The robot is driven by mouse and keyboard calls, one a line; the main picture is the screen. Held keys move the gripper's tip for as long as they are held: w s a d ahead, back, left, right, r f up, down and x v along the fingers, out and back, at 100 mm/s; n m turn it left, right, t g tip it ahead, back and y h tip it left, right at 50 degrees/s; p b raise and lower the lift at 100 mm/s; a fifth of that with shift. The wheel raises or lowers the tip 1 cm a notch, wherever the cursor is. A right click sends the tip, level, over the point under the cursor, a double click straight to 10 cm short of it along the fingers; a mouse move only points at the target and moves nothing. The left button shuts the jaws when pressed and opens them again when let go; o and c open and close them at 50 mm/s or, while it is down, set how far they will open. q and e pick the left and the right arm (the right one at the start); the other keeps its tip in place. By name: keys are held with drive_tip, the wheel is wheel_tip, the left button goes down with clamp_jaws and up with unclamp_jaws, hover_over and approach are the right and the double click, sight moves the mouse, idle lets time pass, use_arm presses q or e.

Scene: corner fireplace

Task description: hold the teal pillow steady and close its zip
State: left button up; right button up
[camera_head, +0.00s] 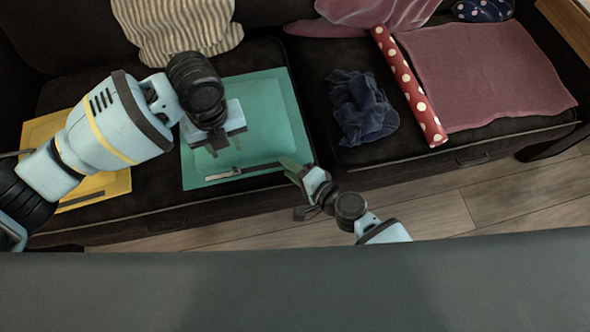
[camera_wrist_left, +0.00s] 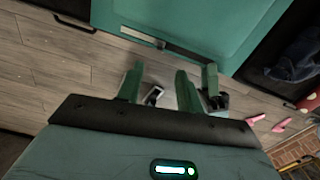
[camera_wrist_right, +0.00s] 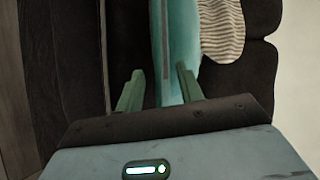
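The teal pillow (camera_head: 265,105) lies flat on the dark sofa seat, and its front part shows in the left wrist view (camera_wrist_left: 215,25). Its zip strip (camera_head: 262,167) runs along the front edge, with a small bump, perhaps the slider (camera_wrist_left: 160,42), partway along. My left gripper (camera_head: 212,147) is open and empty above the pillow; its spread fingers show in its wrist view (camera_wrist_left: 160,80). My right gripper (camera_head: 288,168) is open at the pillow's front right corner. In its wrist view (camera_wrist_right: 158,88) the pillow's edge appears between the fingers; I cannot tell whether they touch it.
A yellow pillow (camera_head: 105,183) lies at left, a striped cushion (camera_head: 180,25) behind. To the right are a crumpled blue cloth (camera_head: 362,105), a red dotted roll (camera_head: 408,85) and a mauve blanket (camera_head: 490,75). Wooden floor (camera_head: 430,212) is open in front.

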clamp_jaws()
use_arm(q)
drive_tip(key=c, duration=0.4)
drive_tip(key=n+t+h, duration=0.2)
drive_tip(key=n+h, duration=0.7)
drive_tip(key=n, duration=0.8)
approach(234, 167)
drive_tip(key=x, duration=1)
drive_tip(key=shift+d+f, duration=0.1)
use_arm(e)
drive_tip(key=shift+f, duration=0.1)
